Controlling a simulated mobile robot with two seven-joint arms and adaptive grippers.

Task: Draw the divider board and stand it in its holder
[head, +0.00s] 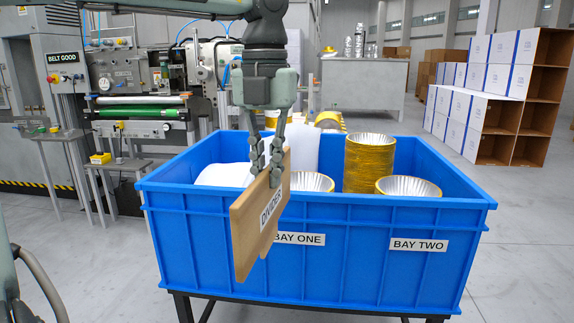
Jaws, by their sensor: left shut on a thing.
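The divider board (246,232) is a light wooden panel with a white "DIVIDER" label, seen at an angle. My left gripper (266,180) is shut on its upper right part and holds it upright, in front of and partly above the near wall of the blue crate (345,270). The crate's front carries the labels "BAY ONE" and "BAY TWO". The board covers part of the near wall and the left end of the "BAY ONE" label. No holder for the board can be made out; the crate's floor is hidden. My right gripper is not in view.
Inside the crate stand a tall gold-sided stack of foil cups (369,165), lower stacks and white rolled or bagged items (222,174). A machine (135,110) stands behind left. Floor at right is clear.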

